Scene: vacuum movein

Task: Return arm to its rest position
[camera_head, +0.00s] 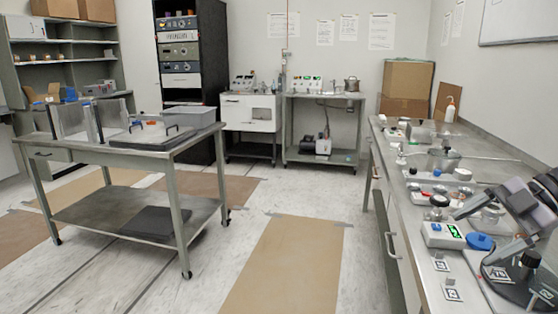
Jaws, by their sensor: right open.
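My right gripper (473,238) shows at the right edge in the head view, above the right-hand bench (403,232). Its two grey fingers point left and stand apart, with nothing seen between them in its grip. Behind and below the fingers are a white device with a green display (443,235) and a blue round piece (480,242). I cannot tell how far above the bench the fingers are. The rest of the right arm is mostly outside the picture. My left gripper and arm do not show.
A dark round-based object with printed tags (512,286) stands close below the right gripper. Glass and metal parts crowd the bench. A wheeled steel table (85,150) stands at left. Open floor (290,260) lies between table and bench. Boxes (405,80) stand at the back.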

